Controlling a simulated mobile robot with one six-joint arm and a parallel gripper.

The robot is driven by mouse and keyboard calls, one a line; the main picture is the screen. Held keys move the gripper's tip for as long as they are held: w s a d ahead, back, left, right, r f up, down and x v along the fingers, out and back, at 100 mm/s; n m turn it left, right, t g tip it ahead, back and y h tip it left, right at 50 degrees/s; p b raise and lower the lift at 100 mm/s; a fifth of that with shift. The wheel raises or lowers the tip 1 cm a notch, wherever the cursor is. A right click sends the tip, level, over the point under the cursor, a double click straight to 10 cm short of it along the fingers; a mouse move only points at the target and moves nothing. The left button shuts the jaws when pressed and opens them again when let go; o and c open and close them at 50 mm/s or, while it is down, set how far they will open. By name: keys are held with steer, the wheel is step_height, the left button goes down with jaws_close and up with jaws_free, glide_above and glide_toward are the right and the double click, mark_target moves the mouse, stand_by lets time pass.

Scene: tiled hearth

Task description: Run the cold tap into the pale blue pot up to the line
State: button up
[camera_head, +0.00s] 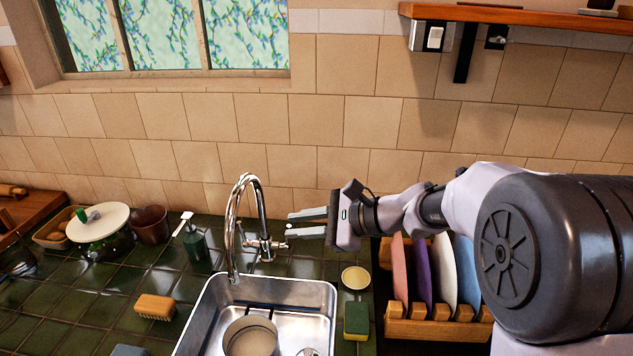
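A chrome tap (236,225) with a tall arched spout stands behind the sink, its spout end over the basin. Its side valve with a small lever (268,249) is on the right of the column. No stream of water shows below the spout. A round pot (251,337) sits in the sink below and slightly right of the spout; it looks greyish here, and its lower part is cut off. I cannot make out a fill line or water level. My gripper (289,225) is open and empty, fingers pointing left, just above and right of the lever.
The steel sink (322,296) is set in a green tiled counter. A sponge (356,319) and small round dish (355,278) lie right of it, beside a wooden rack (438,329) of plates. A soap bottle (195,245) and brush (155,306) stand left. A shelf (520,14) overhangs upper right.

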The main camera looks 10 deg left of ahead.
steer(key=w+a+f+m+t+y+b, duration=0.1)
steer(key=w+a+f+m+t, duration=0.15)
steer(key=w+f+m, duration=0.45)
steer(key=w+a+f+m+t+y, duration=0.2)
steer(key=w+f+m+t, duration=0.2)
steer(key=w+f, duration=0.7)
steer(key=a, duration=0.1)
steer(key=w+a+b, duration=0.1)
steer(key=a, duration=0.1)
steer(key=a+f+b, duration=0.1)
steer(key=a, duration=0.1)
steer(key=shift+w, duration=0.25)
steer(key=shift+w+a+r, duration=0.15)
steer(key=shift+w+a, duration=0.1)
steer(key=shift+a, duration=0.2)
jaws_close()
steer(key=shift+b, duration=0.4)
